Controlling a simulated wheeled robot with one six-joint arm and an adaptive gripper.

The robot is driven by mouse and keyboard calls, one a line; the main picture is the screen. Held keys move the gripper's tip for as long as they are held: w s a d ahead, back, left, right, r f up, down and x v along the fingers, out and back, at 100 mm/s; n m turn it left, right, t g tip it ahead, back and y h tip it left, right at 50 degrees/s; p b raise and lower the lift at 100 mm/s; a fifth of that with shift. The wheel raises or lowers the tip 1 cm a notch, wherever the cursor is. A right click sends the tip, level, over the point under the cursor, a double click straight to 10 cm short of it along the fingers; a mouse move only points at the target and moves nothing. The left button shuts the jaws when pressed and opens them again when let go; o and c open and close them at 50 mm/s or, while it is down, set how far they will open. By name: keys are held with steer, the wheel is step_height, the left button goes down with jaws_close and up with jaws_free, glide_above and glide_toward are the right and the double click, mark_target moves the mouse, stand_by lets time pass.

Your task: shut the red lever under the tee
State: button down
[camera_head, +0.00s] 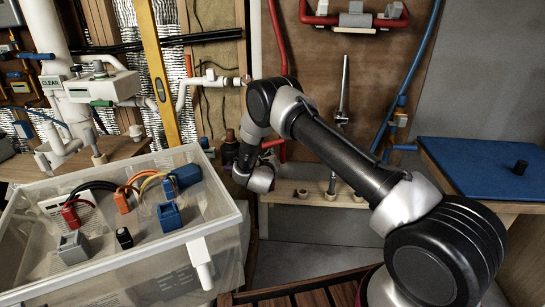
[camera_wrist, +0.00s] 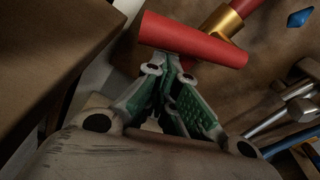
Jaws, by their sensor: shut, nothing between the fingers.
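In the wrist view a thick red bar (camera_wrist: 195,40) lies across the top, just beyond my fingertips. It looks like the red lever, but I cannot tell for sure. A brass collar (camera_wrist: 234,17) with more red shows behind it. My gripper (camera_wrist: 172,62) is shut and empty, its green-padded fingers meeting at the tips close under the bar. Whether they touch it is unclear. In the head view a short red piece (camera_head: 272,144) shows beside my wrist, below the red pipe (camera_head: 278,40). The fingers are hidden there, and I cannot make out the tee.
A clear bin (camera_head: 215,235) with connectors and cables stands at the left front. A wooden ledge (camera_head: 290,190) runs below the wall pipes. A blue-topped table (camera_head: 480,165) stands at the right. Metal rods (camera_wrist: 283,118) and blue fittings lie right of my fingers in the wrist view.

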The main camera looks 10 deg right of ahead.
steer(key=shift+w+a+r, duration=0.2)
steer(key=shift+a+r, duration=0.3)
steer(key=shift+r, duration=0.05)
steer(key=shift+w+a+r, duration=0.15)
steer(key=shift+a+r, duration=0.3)
steer(key=shift+r, duration=0.1)
